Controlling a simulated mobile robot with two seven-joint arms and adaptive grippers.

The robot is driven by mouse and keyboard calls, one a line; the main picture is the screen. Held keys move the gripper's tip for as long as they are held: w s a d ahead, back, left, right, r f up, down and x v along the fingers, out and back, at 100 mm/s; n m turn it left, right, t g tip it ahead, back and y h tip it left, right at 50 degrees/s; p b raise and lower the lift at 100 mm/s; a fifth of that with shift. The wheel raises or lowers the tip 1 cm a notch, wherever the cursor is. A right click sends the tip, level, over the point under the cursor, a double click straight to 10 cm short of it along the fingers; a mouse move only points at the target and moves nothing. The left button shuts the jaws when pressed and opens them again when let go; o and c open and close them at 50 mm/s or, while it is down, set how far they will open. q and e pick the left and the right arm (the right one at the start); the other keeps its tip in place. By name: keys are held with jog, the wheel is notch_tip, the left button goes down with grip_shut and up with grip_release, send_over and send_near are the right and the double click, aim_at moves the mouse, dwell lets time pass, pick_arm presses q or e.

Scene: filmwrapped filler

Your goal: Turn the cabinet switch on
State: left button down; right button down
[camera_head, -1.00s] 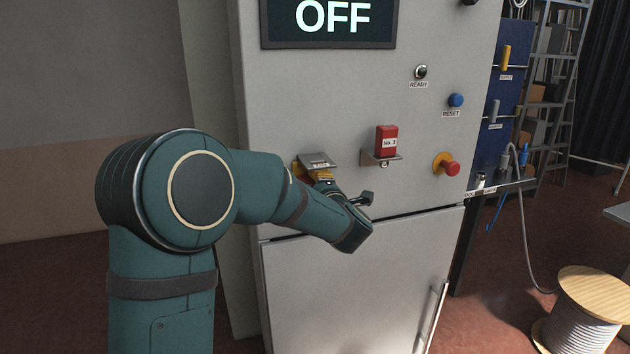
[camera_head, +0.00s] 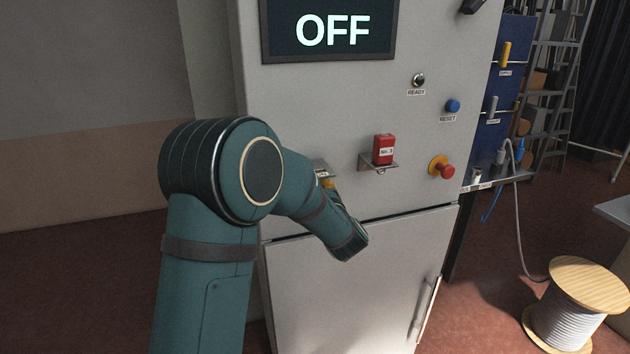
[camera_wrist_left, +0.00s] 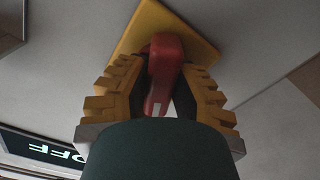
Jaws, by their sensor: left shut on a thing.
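The grey cabinet (camera_head: 300,100) fills the middle of the head view. Its display (camera_head: 330,32) reads OFF, and it also shows upside down in the left wrist view (camera_wrist_left: 45,150). The red switch handle (camera_wrist_left: 160,72) stands on a yellow plate (camera_wrist_left: 190,32) in the left wrist view. My left gripper (camera_wrist_left: 163,72) has its yellow ridged fingers on both sides of this handle and is shut on it. In the head view my arm hides the handle and most of the gripper; only a bit of yellow shows below a small labelled bracket (camera_head: 321,168). My right gripper is not in view.
To the right on the cabinet are a red block (camera_head: 383,149) on a bracket, a red knob on yellow (camera_head: 446,171), a blue RESET button (camera_head: 452,106) and a READY lamp (camera_head: 418,80). A cable spool (camera_head: 572,315) stands on the floor at right.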

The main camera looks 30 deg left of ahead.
pick_arm(q)
jog(key=m+p, duration=0.2)
jog(key=m, duration=0.1)
jog(key=shift+r+m+p, duration=0.25)
jog(key=shift+m+p, duration=0.15)
jog(key=shift+f+m+p, duration=0.1)
jog(key=shift+m+p, duration=0.4)
jog(key=shift+m, duration=0.2)
jog(key=shift+a, duration=0.1)
jog(key=c, duration=0.8)
grip_release()
jog(key=shift+f, duration=0.1)
jog(key=v, duration=1.2)
